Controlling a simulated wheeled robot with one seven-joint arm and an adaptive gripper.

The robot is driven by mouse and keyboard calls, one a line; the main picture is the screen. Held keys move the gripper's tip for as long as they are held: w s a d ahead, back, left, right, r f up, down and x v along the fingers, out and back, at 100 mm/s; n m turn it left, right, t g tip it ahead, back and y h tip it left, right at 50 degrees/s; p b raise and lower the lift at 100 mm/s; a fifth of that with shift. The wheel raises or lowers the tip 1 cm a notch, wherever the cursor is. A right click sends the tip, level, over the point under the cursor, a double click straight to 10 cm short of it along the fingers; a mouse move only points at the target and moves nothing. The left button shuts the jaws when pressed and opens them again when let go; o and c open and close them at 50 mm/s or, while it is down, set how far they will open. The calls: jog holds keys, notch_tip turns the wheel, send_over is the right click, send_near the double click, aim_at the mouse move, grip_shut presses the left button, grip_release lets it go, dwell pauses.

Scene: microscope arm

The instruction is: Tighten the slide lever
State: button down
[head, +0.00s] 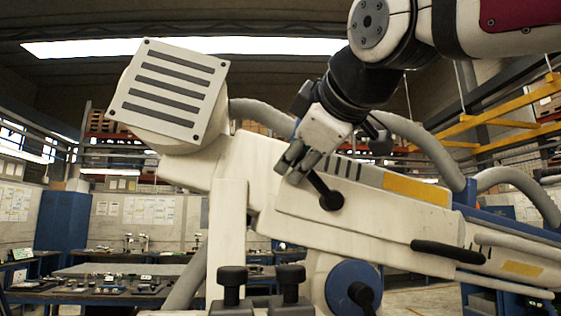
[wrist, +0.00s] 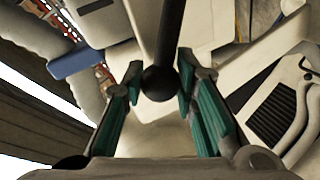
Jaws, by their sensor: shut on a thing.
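The slide lever (head: 320,188) is a short black rod on a round black hub, on the side of the white microscope arm (head: 375,225). It slants up and to the left from the hub to my gripper (head: 298,162), which hides its upper end. In the wrist view, the lever's round black knob (wrist: 161,83) sits between the two green-padded fingers, and its shaft runs up and away. My gripper is shut on this knob. The knob looks close to the right finger; the exact contact on the left finger is hard to see.
A square slotted head (head: 167,92) stands at upper left. A black handle (head: 447,251), a blue knob (head: 350,285) and two black knobs (head: 232,285) sit lower on the machine. Grey hoses (head: 425,145) curve behind my gripper. Benches stand in the background.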

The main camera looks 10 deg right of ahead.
jog(key=c, duration=1.2)
grip_release()
jog(key=shift+a+f, duration=0.1)
jog(key=shift+f, duration=0.05)
jog(key=shift+c, duration=0.2)
jog(key=v, duration=1.2)
